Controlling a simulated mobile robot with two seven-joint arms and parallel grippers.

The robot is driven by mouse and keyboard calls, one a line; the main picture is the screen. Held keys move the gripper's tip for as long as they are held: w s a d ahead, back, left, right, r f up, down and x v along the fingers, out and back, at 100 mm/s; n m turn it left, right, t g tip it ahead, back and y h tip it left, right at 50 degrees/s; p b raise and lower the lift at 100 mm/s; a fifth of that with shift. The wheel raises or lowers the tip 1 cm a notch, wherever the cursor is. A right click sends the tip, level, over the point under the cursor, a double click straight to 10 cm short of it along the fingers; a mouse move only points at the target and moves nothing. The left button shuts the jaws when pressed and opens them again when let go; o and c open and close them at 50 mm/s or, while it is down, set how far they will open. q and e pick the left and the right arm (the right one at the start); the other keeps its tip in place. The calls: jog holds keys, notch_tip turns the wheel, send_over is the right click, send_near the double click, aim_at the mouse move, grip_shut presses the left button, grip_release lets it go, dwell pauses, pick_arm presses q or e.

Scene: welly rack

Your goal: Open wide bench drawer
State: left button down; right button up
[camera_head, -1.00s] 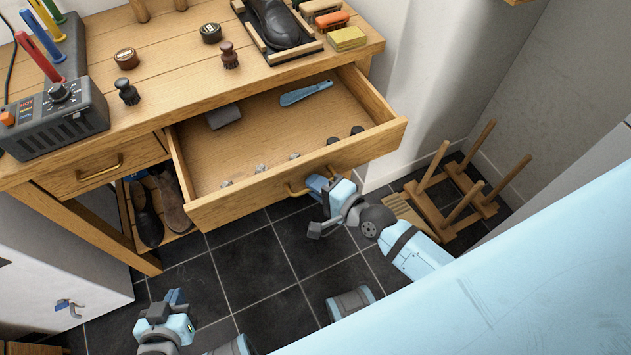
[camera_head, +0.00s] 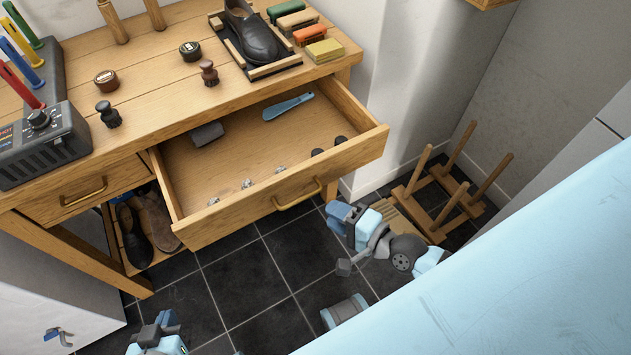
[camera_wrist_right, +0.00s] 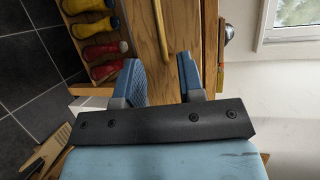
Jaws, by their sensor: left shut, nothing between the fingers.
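The wide bench drawer (camera_head: 285,195) is pulled well out of the wooden bench, its inside visible. Its brass handle (camera_head: 297,196) is clear of any gripper in the head view. My right gripper (camera_head: 340,214) is just to the right of and below the handle, apart from it. In the right wrist view its two blue fingers (camera_wrist_right: 161,75) stand apart with a gap between them, and a brass bar (camera_wrist_right: 160,30) shows beyond the tips against wood. My left gripper (camera_head: 160,328) is shut and empty, low over the floor at the bottom left.
The drawer holds a blue shoehorn (camera_head: 288,106), a grey block (camera_head: 207,134) and several small items. A narrower drawer (camera_head: 80,190) at left is closed. A wooden peg rack (camera_head: 440,200) stands on the floor to the right of my right gripper. Dark tiled floor lies in front.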

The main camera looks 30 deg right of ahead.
jog(key=shift+v, duration=2.3)
